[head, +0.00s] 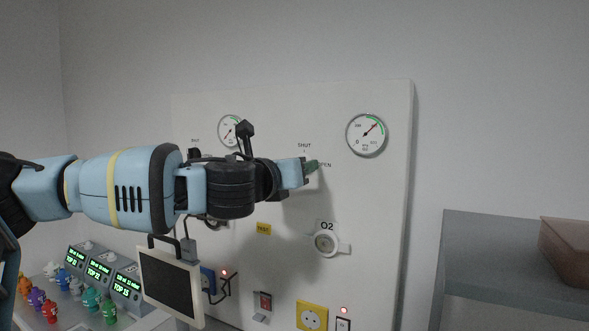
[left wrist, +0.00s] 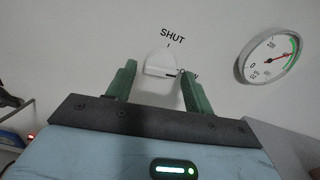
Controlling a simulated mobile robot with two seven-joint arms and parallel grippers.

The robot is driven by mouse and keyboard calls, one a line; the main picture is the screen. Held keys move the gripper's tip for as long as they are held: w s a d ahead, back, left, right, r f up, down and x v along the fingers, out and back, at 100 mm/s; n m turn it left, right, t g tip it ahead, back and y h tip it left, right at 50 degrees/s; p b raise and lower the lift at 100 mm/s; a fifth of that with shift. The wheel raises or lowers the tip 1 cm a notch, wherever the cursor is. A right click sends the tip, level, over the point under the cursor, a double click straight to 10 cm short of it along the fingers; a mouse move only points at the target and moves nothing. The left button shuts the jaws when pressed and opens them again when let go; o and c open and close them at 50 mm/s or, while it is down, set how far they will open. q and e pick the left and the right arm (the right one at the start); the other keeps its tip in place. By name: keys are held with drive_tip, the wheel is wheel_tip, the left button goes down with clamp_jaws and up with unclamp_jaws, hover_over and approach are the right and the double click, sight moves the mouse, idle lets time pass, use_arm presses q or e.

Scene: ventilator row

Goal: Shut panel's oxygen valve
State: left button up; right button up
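The white panel (head: 385,210) stands against the wall. Its valve knob (left wrist: 158,60) is white, with SHUT printed above it and OPEN to its right. A dark mark on the knob points right, towards OPEN. My left gripper (left wrist: 158,74) is open, its green fingers on either side of the knob; I cannot tell if they touch it. In the head view my left gripper (head: 312,167) is at the panel just below the SHUT label (head: 304,146) and hides the knob. My right gripper is in neither view.
A gauge (head: 366,134) is right of the valve; another (head: 231,130) is left. An O2 outlet (head: 325,241) sits below. A screen (head: 170,283) and several small coloured figures (head: 90,299) are lower left. A grey shelf (head: 490,232) with a brownish box (head: 567,250) is right.

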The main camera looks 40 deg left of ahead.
use_arm(q)
drive_tip(key=c, duration=0.8)
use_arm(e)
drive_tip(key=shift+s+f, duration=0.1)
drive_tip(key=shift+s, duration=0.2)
use_arm(q)
drive_tip(key=shift+n, duration=0.4)
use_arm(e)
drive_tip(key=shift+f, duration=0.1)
use_arm(q)
drive_tip(key=n+b, duration=0.4)
drive_tip(key=n, duration=1.1)
drive_tip(key=shift+d+r, duration=0.1)
drive_tip(key=shift+d, duration=0.05)
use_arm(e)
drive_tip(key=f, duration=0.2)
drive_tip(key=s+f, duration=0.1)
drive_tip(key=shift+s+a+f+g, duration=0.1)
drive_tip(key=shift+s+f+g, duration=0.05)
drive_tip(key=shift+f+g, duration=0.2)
use_arm(q)
drive_tip(key=shift+n, duration=0.3)
drive_tip(key=o, duration=1)
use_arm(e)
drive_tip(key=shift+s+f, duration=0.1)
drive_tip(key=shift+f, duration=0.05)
